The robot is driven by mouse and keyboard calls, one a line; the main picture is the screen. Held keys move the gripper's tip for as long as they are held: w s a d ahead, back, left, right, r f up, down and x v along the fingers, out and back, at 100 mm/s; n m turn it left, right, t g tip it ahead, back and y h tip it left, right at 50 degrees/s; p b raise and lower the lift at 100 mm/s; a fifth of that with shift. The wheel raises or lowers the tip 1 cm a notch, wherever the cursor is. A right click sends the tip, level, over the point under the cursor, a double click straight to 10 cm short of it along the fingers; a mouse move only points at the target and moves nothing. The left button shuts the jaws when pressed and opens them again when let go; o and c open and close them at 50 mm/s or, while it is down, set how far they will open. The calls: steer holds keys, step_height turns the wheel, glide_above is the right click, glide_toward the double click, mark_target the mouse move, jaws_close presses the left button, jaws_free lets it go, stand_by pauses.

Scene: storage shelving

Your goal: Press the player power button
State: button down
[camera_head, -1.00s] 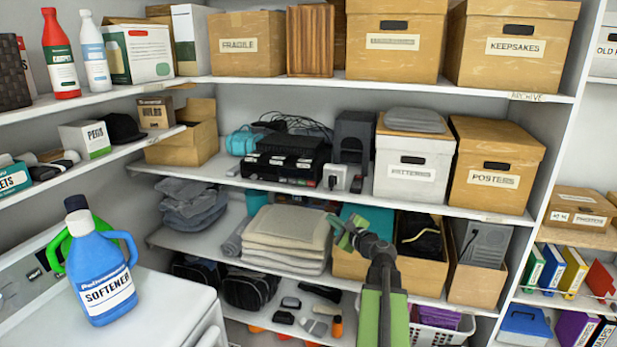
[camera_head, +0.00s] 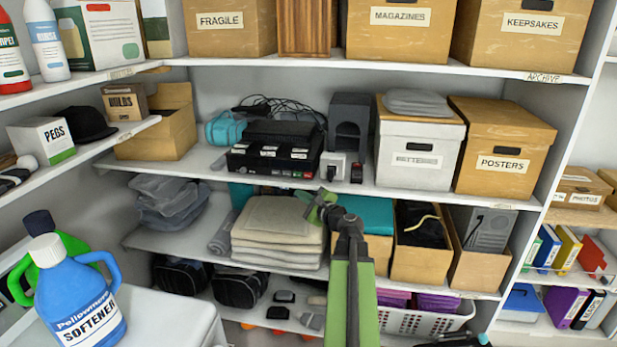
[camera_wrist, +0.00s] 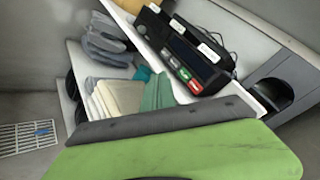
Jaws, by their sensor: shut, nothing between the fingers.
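The player (camera_head: 270,158) is a black box on the middle shelf, with white labels on top and small buttons along its front edge. I cannot tell which is the power button. My gripper (camera_head: 318,204) is green and shut with nothing in it. It appears below and right of the player, in front of the lower shelf, apart from the player.
A white plug block (camera_head: 333,165) and a dark speaker-like box (camera_head: 349,126) stand right of the player. Folded towels (camera_head: 277,232) and an open carton (camera_head: 420,262) are on the shelf below. A softener bottle (camera_head: 75,300) stands at the front left.

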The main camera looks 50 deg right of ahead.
mark_target(308, 176)
steer(key=w+d, duration=0.1)
steer(key=d, duration=0.1)
steer(key=w+d, duration=0.1)
steer(key=d, duration=0.1)
steer(key=w+d, duration=0.2)
steer(key=d, duration=0.1)
steer(key=shift+d, duration=0.1)
steer(key=shift+w+d, duration=0.15)
steer(key=shift+d, duration=0.1)
steer(key=shift+w+d, duration=0.1)
stand_by(1.7)
steer(key=shift+w+d, duration=0.2)
steer(key=shift+d, duration=0.05)
steer(key=shift+w+d, duration=0.2)
steer(key=shift+d, duration=0.15)
stand_by(0.5)
stand_by(0.4)
steer(key=shift+s+a, duration=0.45)
steer(key=shift+a, duration=0.25)
